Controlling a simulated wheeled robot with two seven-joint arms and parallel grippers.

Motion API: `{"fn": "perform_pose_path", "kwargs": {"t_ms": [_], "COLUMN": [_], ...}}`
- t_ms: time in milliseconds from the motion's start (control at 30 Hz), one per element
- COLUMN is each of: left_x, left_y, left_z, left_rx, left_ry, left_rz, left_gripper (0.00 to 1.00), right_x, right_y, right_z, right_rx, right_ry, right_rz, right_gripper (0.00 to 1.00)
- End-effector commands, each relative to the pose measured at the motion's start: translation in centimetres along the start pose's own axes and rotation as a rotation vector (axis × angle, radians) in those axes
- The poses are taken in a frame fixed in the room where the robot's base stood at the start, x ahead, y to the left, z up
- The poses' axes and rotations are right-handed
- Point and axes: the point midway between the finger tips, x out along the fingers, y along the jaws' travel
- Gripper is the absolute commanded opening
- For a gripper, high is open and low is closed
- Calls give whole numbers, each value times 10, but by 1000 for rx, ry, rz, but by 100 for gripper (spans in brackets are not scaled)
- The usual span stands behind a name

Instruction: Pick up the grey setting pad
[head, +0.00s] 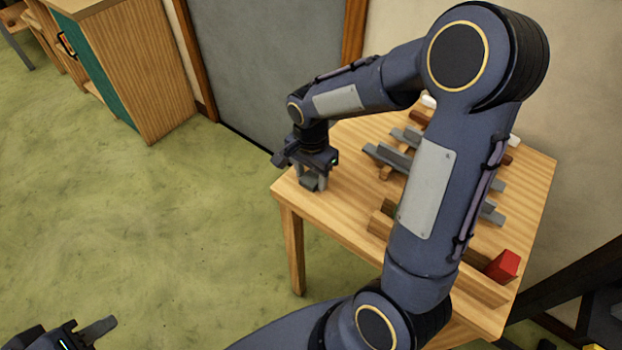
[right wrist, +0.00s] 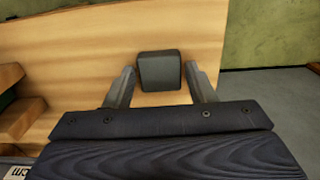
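The grey setting pad (right wrist: 160,71) is a small dark grey block with rounded edges near the table's left corner. It also shows in the head view (head: 310,183), partly hidden under my right gripper (head: 312,178). In the right wrist view my right gripper (right wrist: 159,72) is open, with one finger on each side of the pad and a narrow gap showing at each side. My left gripper (head: 98,328) is at the bottom left of the head view, over the floor and away from the table. It is cut off by the frame, and only one finger shows clearly.
The wooden table (head: 345,197) carries grey bars (head: 388,158) on wooden supports to the right of the pad. A red block (head: 503,266) lies at the front right. My right arm hides much of the tabletop. A wooden cabinet (head: 165,80) stands at the back left; the floor between is clear.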

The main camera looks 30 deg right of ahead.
Motion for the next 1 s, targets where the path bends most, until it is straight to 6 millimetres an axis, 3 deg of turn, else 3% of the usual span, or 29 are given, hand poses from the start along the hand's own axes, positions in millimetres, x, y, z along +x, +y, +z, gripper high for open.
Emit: {"fn": "perform_pose_path", "kwargs": {"t_ms": [33, 233, 467, 667, 800, 1000], "left_x": [0, 0, 0, -1, -2, -1], "left_y": [0, 0, 0, 0, 1, 0], "left_z": [0, 0, 0, 0, -1, 0], "left_rx": [0, 0, 0, 0, 0, 0], "left_ry": [0, 0, 0, 0, 0, 0], "left_rz": [0, 0, 0, 0, 0, 0], "left_gripper": [36, 36, 36, 36, 36, 36], "right_x": [0, 0, -1, -13, -34, -79], "right_y": [0, 0, 0, -1, -1, 33], "right_z": [0, 0, 0, 0, 0, 19], "right_rx": [0, 0, 0, 0, 1, -1], "right_ry": [0, 0, 0, 2, 1, 2], "right_rz": [0, -1, -1, -4, -6, -11], "right_gripper": [43, 17, 17, 17, 17, 17]}}
